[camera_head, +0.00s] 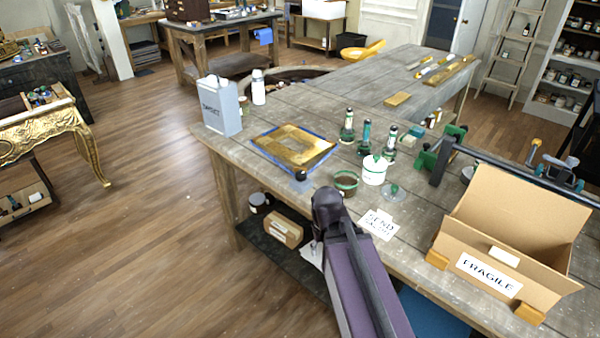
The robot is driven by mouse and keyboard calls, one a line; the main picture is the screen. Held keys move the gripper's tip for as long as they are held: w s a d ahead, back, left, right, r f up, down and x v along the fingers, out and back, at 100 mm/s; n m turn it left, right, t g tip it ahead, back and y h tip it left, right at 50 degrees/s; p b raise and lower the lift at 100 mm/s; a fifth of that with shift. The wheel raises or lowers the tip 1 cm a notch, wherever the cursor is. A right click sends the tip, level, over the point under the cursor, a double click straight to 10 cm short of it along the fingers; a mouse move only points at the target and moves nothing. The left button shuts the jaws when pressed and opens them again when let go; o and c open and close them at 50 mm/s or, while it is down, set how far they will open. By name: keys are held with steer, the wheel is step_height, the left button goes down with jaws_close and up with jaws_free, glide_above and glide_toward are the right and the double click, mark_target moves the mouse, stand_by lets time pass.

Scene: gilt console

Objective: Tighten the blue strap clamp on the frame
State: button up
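A flat gilt frame (315,153) lies on the wooden workbench, left of the middle of the view. A blue strap (262,151) runs around its outer edge. A small dark blue clamp piece (300,175) sits at the near corner of the frame, by the bench edge. How tight the strap is cannot be told from here. My purple arm rises from the bottom of the view to a dark joint below and right of that corner, apart from it. My gripper's fingers do not show.
On the workbench (290,104), green-capped bottles (347,126), a white jar (374,172) and a brown-filled tub (346,182) stand right of the frame. A grey can (220,108) stands left. An open FRAGILE box (480,262) is at right.

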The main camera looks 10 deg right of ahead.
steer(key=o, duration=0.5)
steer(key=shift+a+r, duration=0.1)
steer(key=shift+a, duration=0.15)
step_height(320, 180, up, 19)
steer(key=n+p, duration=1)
steer(key=p, duration=0.9)
glide_above(301, 174)
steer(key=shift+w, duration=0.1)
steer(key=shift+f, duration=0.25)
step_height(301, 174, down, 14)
steer(key=b, duration=1.4)
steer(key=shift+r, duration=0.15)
